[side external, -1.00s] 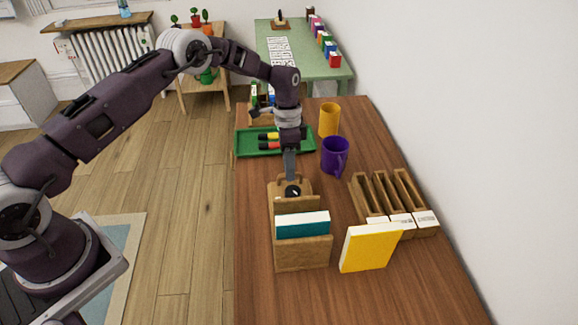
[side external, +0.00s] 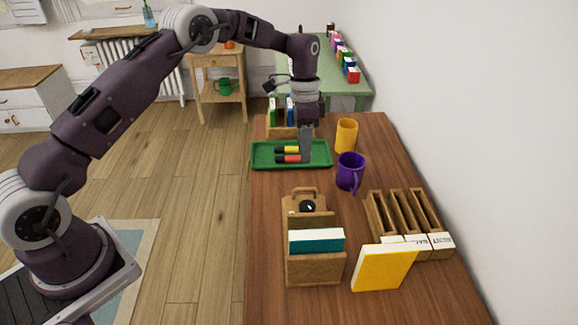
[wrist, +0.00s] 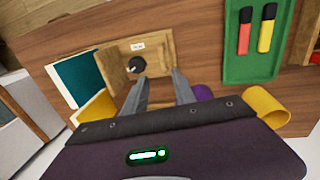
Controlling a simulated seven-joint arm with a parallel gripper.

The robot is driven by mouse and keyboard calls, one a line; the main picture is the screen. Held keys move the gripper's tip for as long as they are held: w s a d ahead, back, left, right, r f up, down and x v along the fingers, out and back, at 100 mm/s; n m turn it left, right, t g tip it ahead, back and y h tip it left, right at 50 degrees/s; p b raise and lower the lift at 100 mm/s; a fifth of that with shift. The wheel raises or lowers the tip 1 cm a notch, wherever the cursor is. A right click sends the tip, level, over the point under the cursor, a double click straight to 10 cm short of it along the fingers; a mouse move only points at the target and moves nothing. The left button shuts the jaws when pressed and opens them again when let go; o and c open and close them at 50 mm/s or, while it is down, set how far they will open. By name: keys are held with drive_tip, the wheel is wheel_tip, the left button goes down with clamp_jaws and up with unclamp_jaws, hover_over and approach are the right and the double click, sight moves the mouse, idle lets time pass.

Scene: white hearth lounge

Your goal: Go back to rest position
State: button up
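My gripper (side external: 306,160) hangs over the wooden table, pointing down, beyond the wooden holder in the side view. In the wrist view my gripper (wrist: 158,76) has its two fingers apart with nothing between them. The wooden holder (side external: 315,268) has a teal book (side external: 316,241) in its front slot.
A green tray (side external: 262,163) with red and yellow markers lies beside the gripper. A purple mug (side external: 350,172), an orange cup (side external: 346,136), a slotted wooden rack (side external: 408,222) and a yellow book (side external: 383,268) stand to the right. The floor on the left is clear.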

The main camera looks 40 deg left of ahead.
drive_tip(key=s+r+n+t+y, duration=0.1)
drive_tip(key=s+r+n+t, duration=0.1)
drive_tip(key=s+r, duration=0.75)
drive_tip(key=s+r+n+t, duration=0.15)
drive_tip(key=s+r, duration=0.45)
drive_tip(key=r, duration=0.7)
drive_tip(key=s+f+n+t, duration=0.1)
drive_tip(key=s+n+t, duration=0.2)
drive_tip(key=s, duration=1.8)
drive_tip(key=shift+a+n, duration=0.2)
drive_tip(key=shift+n, duration=0.85)
